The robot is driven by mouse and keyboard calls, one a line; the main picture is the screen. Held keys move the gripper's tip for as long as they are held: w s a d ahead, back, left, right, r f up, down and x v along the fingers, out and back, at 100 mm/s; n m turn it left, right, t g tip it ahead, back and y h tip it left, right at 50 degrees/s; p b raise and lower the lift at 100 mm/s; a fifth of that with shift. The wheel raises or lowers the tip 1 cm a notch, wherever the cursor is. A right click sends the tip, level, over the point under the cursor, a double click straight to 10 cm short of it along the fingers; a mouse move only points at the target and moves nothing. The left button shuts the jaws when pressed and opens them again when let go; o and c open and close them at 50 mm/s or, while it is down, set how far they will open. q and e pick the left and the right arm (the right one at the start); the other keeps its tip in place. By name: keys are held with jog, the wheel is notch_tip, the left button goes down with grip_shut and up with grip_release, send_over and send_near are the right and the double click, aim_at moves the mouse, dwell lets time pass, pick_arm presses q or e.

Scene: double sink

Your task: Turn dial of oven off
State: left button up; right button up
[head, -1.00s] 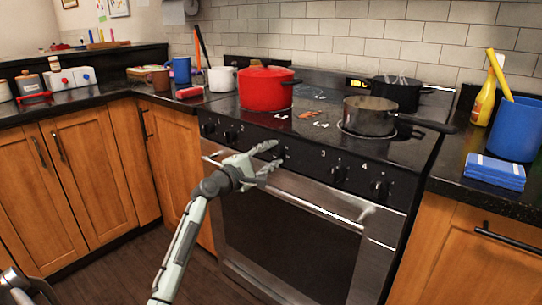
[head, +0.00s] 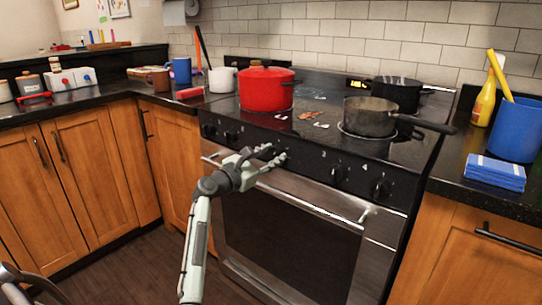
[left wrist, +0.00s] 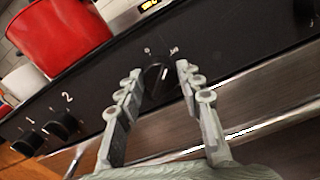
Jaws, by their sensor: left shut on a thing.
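The oven (head: 290,225) has a black front panel with a row of dials. The middle dial (left wrist: 155,77) is black and round with a raised grip and sits between my left gripper's fingers in the left wrist view. My left gripper (head: 274,154) is at this dial in the head view and partly hides it. Its two fingers (left wrist: 158,70) are one on each side of the dial, shut on it. Which way the dial's mark points is hard to tell.
Two other dials (left wrist: 65,123) are left of the gripper and two more (head: 381,188) right. The oven handle (head: 300,198) runs just below. A red pot (head: 265,90) and a grey pan (head: 369,117), its handle pointing right, stand on the stovetop above.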

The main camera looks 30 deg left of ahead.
pick_arm(q)
jog(key=n, duration=0.4)
jog(key=shift+n, duration=0.3)
jog(key=shift+a+n, duration=0.1)
jog(key=shift+n, duration=2.2)
jog(key=o, duration=1.2)
jog(key=shift+c, duration=0.2)
jog(key=s+a, duration=0.1)
jog(key=s, duration=1.1)
